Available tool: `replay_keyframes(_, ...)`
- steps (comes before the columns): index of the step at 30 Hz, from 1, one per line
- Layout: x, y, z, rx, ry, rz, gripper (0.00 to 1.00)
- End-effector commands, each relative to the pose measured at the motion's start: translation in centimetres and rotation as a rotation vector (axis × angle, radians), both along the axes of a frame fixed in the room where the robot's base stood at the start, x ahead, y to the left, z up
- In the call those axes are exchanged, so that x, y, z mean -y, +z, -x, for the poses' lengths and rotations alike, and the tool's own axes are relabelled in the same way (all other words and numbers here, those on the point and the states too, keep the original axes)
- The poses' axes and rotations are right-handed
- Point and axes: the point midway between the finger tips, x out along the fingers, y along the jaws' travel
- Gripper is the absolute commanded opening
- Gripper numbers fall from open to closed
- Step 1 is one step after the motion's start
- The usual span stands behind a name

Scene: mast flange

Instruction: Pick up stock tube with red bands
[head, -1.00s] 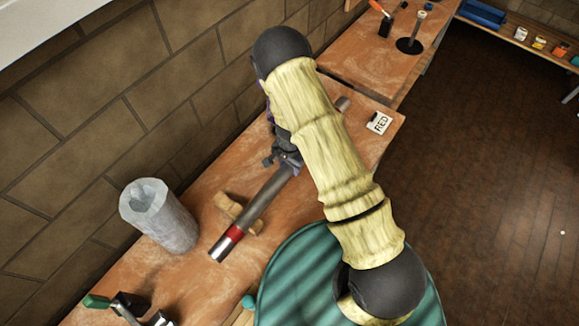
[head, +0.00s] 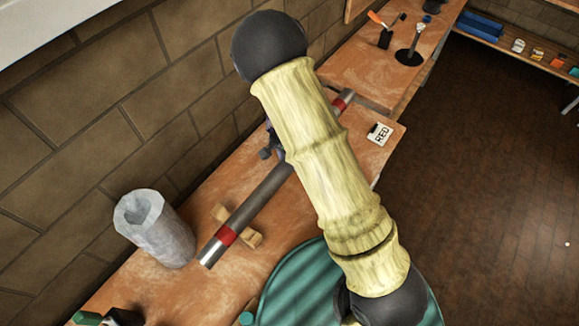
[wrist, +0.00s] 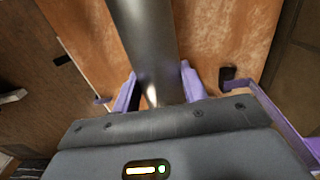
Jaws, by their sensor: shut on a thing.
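The stock tube (head: 258,198) is a long grey metal tube with a red band near each end. It lies diagonally over the workbench, its near end towards the lower left. My gripper (wrist: 158,82) is shut on the tube, with a purple finger on each side of it in the wrist view. The tube (wrist: 146,35) runs away between the fingers there. In the head view my arm hides most of the gripper and part of the tube. The tube passes over a wooden cradle block (head: 249,237) and appears slightly raised from it.
A grey, hollow cylinder (head: 160,232) stands left of the tube's near end, close to the brick wall. A green ribbed round surface (head: 300,285) is at the front. Floor at right is clear.

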Motion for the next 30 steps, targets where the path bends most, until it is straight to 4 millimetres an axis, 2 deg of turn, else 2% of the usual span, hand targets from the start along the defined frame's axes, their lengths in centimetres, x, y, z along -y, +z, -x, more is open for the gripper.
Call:
replay_keyframes(20,0.2,0.2,-0.1,0.001,0.006,-0.001,0.04)
replay_keyframes(26,2.4,-0.8,-0.8,0.000,0.103,0.000,0.04)
replay_keyframes(30,5.5,-2.1,-1.5,-0.001,0.249,-0.001,0.04)
